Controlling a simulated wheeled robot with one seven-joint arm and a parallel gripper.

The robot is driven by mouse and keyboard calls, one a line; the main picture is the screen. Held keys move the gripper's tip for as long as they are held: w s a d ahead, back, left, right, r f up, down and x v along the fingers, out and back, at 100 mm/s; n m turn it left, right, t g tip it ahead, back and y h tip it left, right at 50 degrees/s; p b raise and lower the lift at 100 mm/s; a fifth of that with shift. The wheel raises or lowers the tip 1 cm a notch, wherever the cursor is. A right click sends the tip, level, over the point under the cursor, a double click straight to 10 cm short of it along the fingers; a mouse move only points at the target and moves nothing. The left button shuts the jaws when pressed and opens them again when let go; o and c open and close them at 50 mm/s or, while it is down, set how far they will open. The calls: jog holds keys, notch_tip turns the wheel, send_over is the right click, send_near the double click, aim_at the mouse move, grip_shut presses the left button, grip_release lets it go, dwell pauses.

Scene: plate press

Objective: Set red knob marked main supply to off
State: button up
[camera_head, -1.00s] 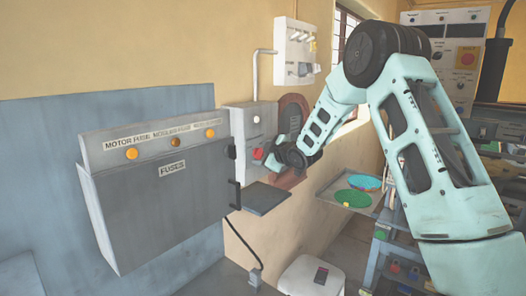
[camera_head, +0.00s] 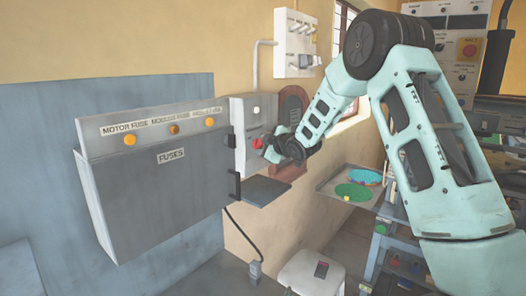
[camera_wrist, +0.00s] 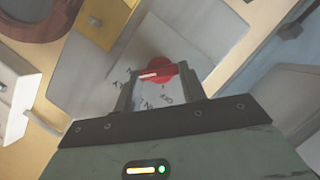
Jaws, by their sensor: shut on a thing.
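The red knob (camera_head: 257,143) is on the front of a grey switch box (camera_head: 240,125) on the wall, right of the fuse box. In the wrist view the red knob (camera_wrist: 158,72) sits between my two finger tips, with a pale bar across it. My gripper (camera_wrist: 160,88) is shut on the knob. In the head view my gripper (camera_head: 270,148) is at the knob and its fingers are hard to make out. Small markings show on the box face beside the knob in the wrist view, too blurred to read.
The grey fuse box (camera_head: 150,200) with orange lamps stands close on the left. A dark shelf (camera_head: 262,192) juts out below the switch box. A white switch panel (camera_head: 297,43) is above. A tray (camera_head: 335,188) with coloured discs is at the right.

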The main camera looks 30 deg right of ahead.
jog(key=n+t+b, duration=0.2)
jog(key=n+b, duration=0.3)
jog(key=b, duration=0.9)
jog(key=f+n+t+b, duration=0.1)
jog(key=n+b, duration=0.4)
jog(key=b, duration=0.9)
jog(key=f+n+t+b, duration=0.1)
jog(key=n+t+b, duration=0.2)
jog(key=b, duration=1.1)
jog(key=shift+n, duration=1.6)
jog(key=shift+r+n+y, duration=0.15)
jog(key=shift+n+y, duration=0.15)
jog(key=o, duration=1)
jog(key=b+v, duration=0.3)
jog(key=v, duration=1.4)
jog(key=shift+s, duration=0.15)
